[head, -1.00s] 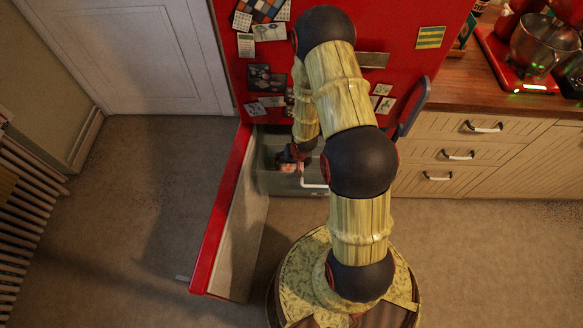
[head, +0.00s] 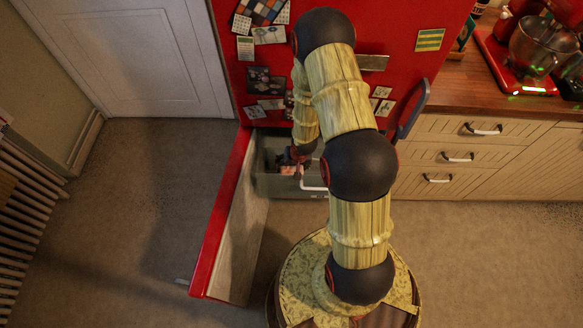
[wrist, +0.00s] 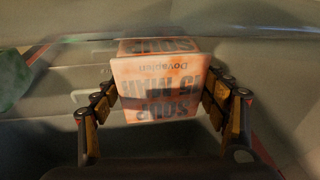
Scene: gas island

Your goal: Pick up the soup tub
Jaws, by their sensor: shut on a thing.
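The soup tub (wrist: 160,88) is a boxy orange and white container with dark lettering, upside down in the wrist view. My gripper (wrist: 162,108) is shut on it, with one finger pressed to each side. In the head view, my gripper (head: 294,157) is at the open drawer in the lower part of the red fridge. Only a small orange patch of the tub (head: 288,169) shows there, and my arm hides much around it. I cannot tell whether the tub touches the drawer floor.
The grey drawer (head: 270,185) has a white handle (head: 313,188). The red fridge door (head: 219,215) stands open to the left. A green thing (wrist: 12,78) lies at the left in the wrist view. Wooden cabinets (head: 465,155) stand right. The floor at left is clear.

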